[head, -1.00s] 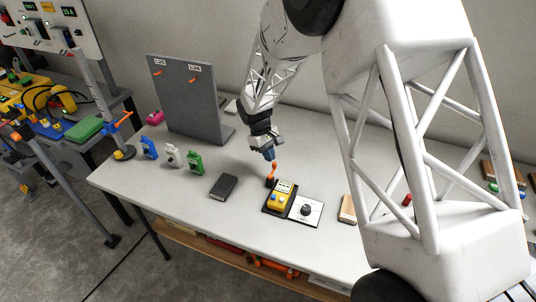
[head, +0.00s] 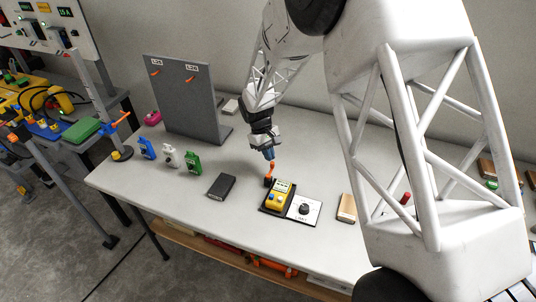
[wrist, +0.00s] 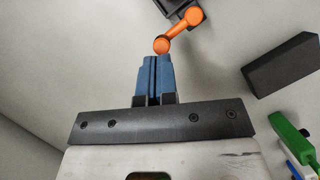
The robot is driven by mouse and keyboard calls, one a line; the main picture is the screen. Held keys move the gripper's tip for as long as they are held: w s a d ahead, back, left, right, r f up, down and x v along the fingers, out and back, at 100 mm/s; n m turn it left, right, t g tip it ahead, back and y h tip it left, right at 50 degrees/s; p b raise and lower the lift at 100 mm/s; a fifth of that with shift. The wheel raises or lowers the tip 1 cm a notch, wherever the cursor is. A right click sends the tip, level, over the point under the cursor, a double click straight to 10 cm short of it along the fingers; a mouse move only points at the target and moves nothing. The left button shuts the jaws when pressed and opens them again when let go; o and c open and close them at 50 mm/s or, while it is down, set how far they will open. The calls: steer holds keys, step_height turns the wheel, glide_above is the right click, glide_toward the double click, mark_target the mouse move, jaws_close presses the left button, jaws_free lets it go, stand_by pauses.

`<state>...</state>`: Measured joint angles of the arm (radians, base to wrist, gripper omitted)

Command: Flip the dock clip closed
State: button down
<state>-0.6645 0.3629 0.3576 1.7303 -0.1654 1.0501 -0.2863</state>
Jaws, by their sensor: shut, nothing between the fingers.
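The orange dock clip (head: 270,170) stands up from a small black base at the back left corner of the black dock (head: 263,208). A yellow meter (head: 278,196) with a small screen and a blue knob sits in the dock. My gripper (head: 269,154) is shut and empty, pointing down just above the clip's upper end. In the wrist view, the blue fingers (wrist: 154,60) are pressed together, and the rounded end of the orange clip (wrist: 180,32) lies right at their tips. I cannot tell whether they touch.
A white plate with a black knob (head: 304,209) adjoins the dock on the right. A dark grey box (head: 221,186) lies to the left. Green, white and blue devices (head: 192,161) stand farther left. A grey panel (head: 187,105) stands behind. A wooden block (head: 346,208) is at right.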

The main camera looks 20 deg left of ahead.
steer(key=shift+w+d+m, duration=0.1)
steer(key=shift+d+m, duration=0.15)
steer(key=shift+m, duration=0.25)
steer(key=d+m, duration=0.1)
steer(key=m, duration=0.1)
steer(key=d+m+g+y, duration=0.1)
steer(key=m, duration=0.1)
steer(key=shift+d, duration=0.1)
steer(key=shift+s+d+m+g+y, duration=0.2)
steer(key=shift+d+m+y, duration=0.3)
steer(key=shift+m, duration=0.6)
steer(key=shift+s+d+m+g+y, duration=0.1)
steer(key=shift+d+m+g+y, duration=0.3)
steer(key=shift+m, duration=0.7)
steer(key=shift+s+d+m+y, duration=0.25)
steer(key=shift+d+m, duration=0.1)
steer(key=shift+m, duration=0.3)
steer(key=shift+s+d+m+y, duration=0.1)
steer(key=shift+d+m+y, duration=0.2)
steer(key=shift+m, duration=0.35)
steer(key=shift+s+d+m+y, duration=0.25)
steer(key=shift+s+m, duration=0.05)
steer(key=shift+m, duration=0.45)
steer(key=shift+s+d+m+y, duration=0.2)
steer(key=shift+s+d+m, duration=0.1)
steer(key=shift+m, duration=0.45)
steer(key=shift+s+a, duration=0.1)
steer(key=shift+a, duration=0.1)
steer(key=shift+s+a, duration=0.25)
steer(key=shift+a, duration=0.3)
